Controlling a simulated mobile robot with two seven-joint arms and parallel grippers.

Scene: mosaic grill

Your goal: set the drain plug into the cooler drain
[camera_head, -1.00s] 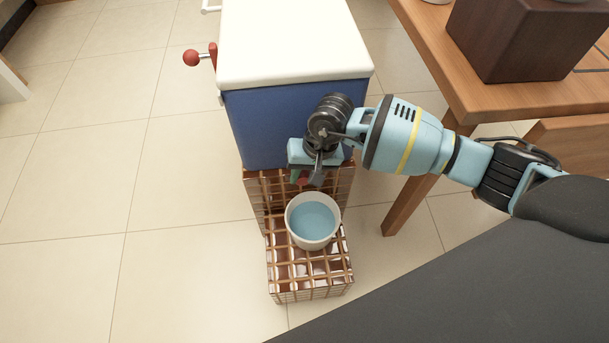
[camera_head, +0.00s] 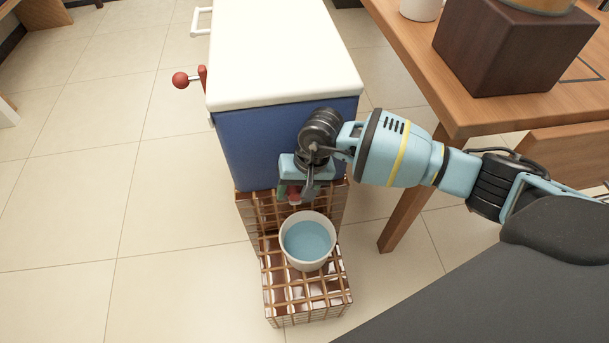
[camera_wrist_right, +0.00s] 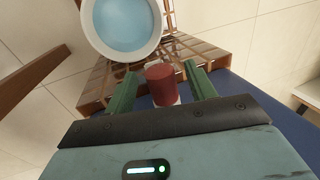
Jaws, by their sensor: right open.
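In the head view the right gripper (camera_head: 296,190) is low at the cooler's front. The drain opening itself is hidden. My left gripper is not in view.
A white bucket of water (camera_head: 307,240) stands on the lower lattice crate (camera_head: 310,295), just below the gripper. A wooden table (camera_head: 440,80) with a dark block (camera_head: 510,45) is at the right. A red-knobbed lever (camera_head: 181,80) juts from the cooler's left. Floor at left is clear.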

